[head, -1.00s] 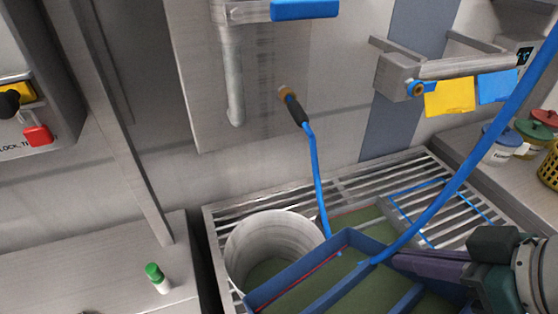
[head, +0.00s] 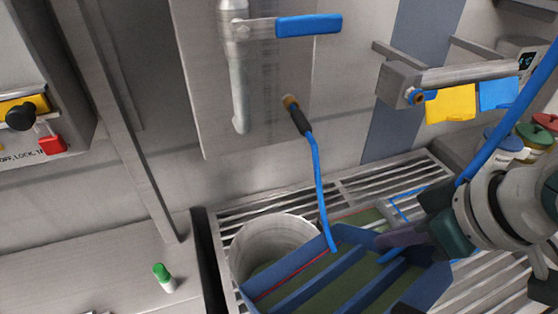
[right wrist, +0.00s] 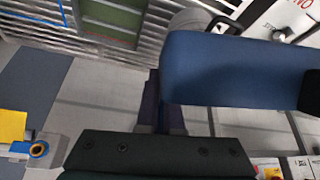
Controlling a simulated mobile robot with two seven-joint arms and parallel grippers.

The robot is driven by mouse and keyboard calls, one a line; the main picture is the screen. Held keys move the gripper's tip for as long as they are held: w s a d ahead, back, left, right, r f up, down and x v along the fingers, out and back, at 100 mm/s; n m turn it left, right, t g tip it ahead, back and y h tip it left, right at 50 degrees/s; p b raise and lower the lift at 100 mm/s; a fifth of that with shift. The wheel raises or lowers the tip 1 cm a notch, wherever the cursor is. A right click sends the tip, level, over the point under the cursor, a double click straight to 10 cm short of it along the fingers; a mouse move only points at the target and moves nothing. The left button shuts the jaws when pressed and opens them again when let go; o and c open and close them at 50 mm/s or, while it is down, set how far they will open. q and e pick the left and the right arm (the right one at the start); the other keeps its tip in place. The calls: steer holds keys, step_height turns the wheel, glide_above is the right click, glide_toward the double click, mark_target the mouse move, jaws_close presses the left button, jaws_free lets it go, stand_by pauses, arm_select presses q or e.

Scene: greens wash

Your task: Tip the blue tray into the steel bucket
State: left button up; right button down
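The blue tray (head: 318,283), with blue dividers and olive-green areas between them, is at the bottom of the head view. It looks tilted, and its left side overlaps the front of the steel bucket (head: 277,233). In the right wrist view the tray's blue wall (right wrist: 235,70) fills the upper right beside the fingers (right wrist: 160,108). A dark piece at the tray's near edge may be my left gripper; its state is unclear.
A metal grating (head: 350,190) lies under and behind the bucket. A green-capped bottle (head: 164,278) stands on the left counter. Lidded tubs (head: 535,134) stand at the right. A blue-handled valve (head: 308,25) is above.

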mark_target(364, 229)
steer(key=shift+w+a+g+h, duration=0.5)
steer(key=shift+w+g, duration=0.15)
steer(key=shift+g, duration=0.05)
steer(key=shift+w+a+r+g+p, duration=0.2)
steer(key=shift+w+r+g+p, duration=0.15)
steer(key=shift+p, duration=0.2)
steer(key=shift+w+a+r+g+h, duration=0.15)
steer(key=shift+r+g+h, duration=0.1)
steer(key=shift+h, duration=0.15)
steer(key=shift+w+a+r+g+h, duration=0.25)
steer(key=shift+w+g+h, duration=0.1)
steer(key=shift+g, duration=0.15)
steer(key=shift+w+a+r+b, duration=0.1)
steer(key=shift+w+a+b, duration=0.15)
steer(key=shift+b, duration=0.4)
steer(key=shift+w+f+g+h+b, duration=0.25)
steer(key=shift+g+h+b, duration=0.15)
steer(key=shift+b, duration=0.45)
steer(key=g+b, duration=0.1)
steer(key=b, duration=0.3)
steer(key=shift+w+a+f+h, duration=0.25)
steer(key=shift+w+a+f, duration=0.05)
steer(key=shift+w+a, duration=0.1)
steer(key=shift+r, duration=0.2)
